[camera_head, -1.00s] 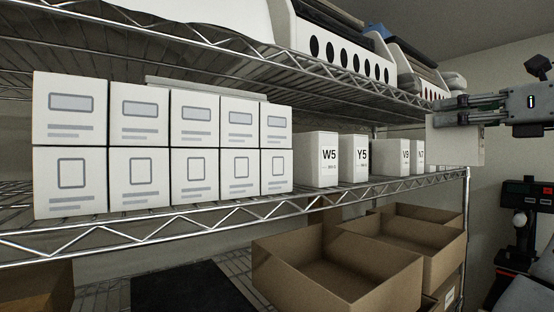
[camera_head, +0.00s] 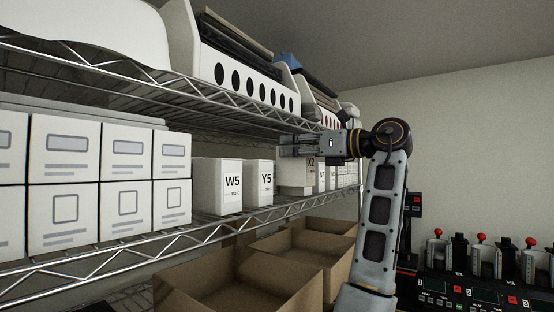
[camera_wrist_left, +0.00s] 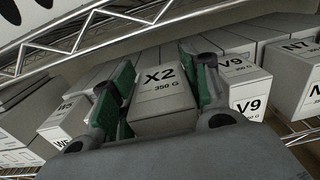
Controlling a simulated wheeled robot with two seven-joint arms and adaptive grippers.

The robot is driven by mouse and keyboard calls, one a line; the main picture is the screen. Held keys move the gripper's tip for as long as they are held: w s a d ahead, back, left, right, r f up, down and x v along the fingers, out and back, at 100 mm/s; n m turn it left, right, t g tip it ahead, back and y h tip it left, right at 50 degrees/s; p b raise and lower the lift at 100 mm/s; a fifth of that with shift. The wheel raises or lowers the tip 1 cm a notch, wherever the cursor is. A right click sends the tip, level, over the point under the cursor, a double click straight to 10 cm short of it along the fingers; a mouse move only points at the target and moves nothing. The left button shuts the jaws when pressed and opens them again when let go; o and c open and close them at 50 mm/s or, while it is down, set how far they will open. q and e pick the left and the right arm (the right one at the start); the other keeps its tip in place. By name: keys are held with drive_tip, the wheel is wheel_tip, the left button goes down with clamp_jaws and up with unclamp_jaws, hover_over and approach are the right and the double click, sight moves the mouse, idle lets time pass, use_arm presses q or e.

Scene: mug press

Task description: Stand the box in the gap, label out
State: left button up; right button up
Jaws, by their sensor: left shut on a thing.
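The white box marked X2 (camera_head: 296,178) is in my left gripper (camera_head: 297,145), at the gap in the row of boxes on the middle shelf. I cannot tell whether the X2 box's bottom touches the shelf. My right gripper is out of view.
The W5 box (camera_head: 217,186) stands left of Y5, and the N7 box (camera_wrist_left: 299,66) right of V9. Stacked white boxes (camera_head: 126,149) fill the shelf's left. The upper wire shelf (camera_head: 217,99) runs close above the gripper. Open cardboard boxes (camera_head: 245,280) sit below.

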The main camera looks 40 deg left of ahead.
use_arm(q)
drive_tip(key=a, duration=0.4)
drive_tip(key=a+p, duration=0.1)
drive_tip(key=a, duration=0.1)
drive_tip(key=shift+s, duration=0.35)
drive_tip(key=shift+d, duration=0.15)
drive_tip(key=shift+f, duration=0.1)
wheel_tip(320, 180, down, 3)
drive_tip(key=shift+f+p, duration=0.15)
drive_tip(key=shift+p, duration=0.4)
drive_tip(key=shift+f, duration=0.1)
drive_tip(key=o, duration=1.4)
